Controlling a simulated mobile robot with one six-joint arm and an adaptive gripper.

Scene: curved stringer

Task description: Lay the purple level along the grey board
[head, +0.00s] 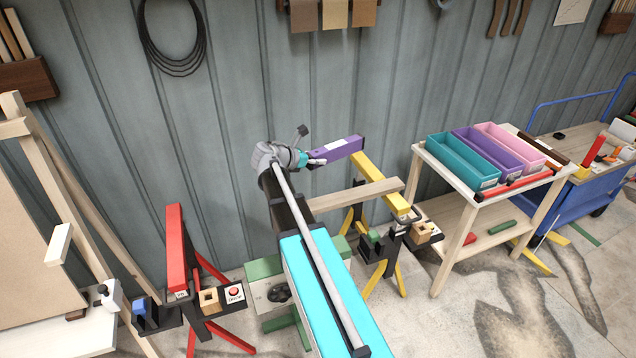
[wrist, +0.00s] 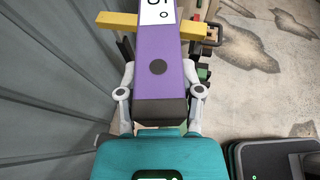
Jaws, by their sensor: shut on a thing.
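The purple level (head: 340,149) is a long purple bar with dark end caps, held in the air near the wall. My gripper (head: 313,161) is shut on its near end. In the wrist view my gripper (wrist: 160,92) has a finger on each side of the level (wrist: 168,45), which shows a white label and a dark round spot. A pale board (head: 355,194), more tan than grey, rests on the yellow sawhorse (head: 376,180). The level is above and behind this board, apart from it. My arm hides the board's left part.
A red sawhorse (head: 176,250) stands left of my arm. Right of the yellow sawhorse is a wooden table (head: 455,190) with teal, purple and pink trays. The ribbed wall (head: 230,120) is close behind the gripper. A blue cart stands far right.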

